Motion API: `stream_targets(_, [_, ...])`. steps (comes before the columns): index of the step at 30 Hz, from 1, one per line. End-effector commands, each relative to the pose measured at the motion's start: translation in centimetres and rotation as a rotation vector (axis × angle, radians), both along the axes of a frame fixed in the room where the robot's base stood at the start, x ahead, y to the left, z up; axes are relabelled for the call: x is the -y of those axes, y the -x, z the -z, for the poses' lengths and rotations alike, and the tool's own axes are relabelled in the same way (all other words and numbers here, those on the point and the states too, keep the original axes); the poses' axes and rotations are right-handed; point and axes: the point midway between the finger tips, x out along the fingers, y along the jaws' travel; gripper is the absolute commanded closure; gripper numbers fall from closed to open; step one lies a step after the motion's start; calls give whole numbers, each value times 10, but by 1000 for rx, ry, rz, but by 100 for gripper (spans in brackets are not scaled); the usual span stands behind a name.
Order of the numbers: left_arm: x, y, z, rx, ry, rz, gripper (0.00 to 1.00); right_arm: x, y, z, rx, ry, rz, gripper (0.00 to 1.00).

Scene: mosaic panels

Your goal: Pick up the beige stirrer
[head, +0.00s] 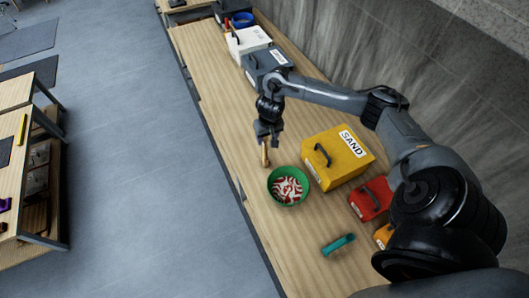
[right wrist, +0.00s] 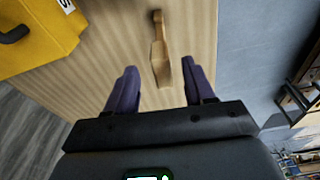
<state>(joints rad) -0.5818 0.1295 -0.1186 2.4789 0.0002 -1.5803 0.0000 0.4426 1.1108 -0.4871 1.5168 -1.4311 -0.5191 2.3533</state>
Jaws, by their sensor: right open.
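In the right wrist view the stirrer (right wrist: 160,55) has a narrow handle at the top and a wider end towards me. That wider end lies in line with the gap of my right gripper (right wrist: 159,80). The two purple fingers are wide apart, one on each side, and neither visibly touches the stirrer. The remaining height between fingers and stirrer is hard to tell. My left gripper is not in view.
The green bowl (head: 277,198) with red and white pieces stands close by. A yellow SAND box (head: 345,165), a red box (head: 367,201) and a teal tool (head: 339,244) are to its right. A grey box (head: 266,66) and white box (head: 246,41) stand farther back.

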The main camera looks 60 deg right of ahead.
Motion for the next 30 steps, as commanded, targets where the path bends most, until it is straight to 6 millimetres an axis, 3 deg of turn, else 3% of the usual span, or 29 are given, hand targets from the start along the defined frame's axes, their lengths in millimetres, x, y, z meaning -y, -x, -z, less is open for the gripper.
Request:
stream_targets(11, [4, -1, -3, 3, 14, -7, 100, 3, -4, 26, -1, 1, 1, 47])
stream_targets(21, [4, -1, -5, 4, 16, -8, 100, 9, -13, 64, -1, 1, 1, 47])
stream_targets(30, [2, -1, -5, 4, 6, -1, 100, 10, -14, 69, 1, 2, -1, 47])
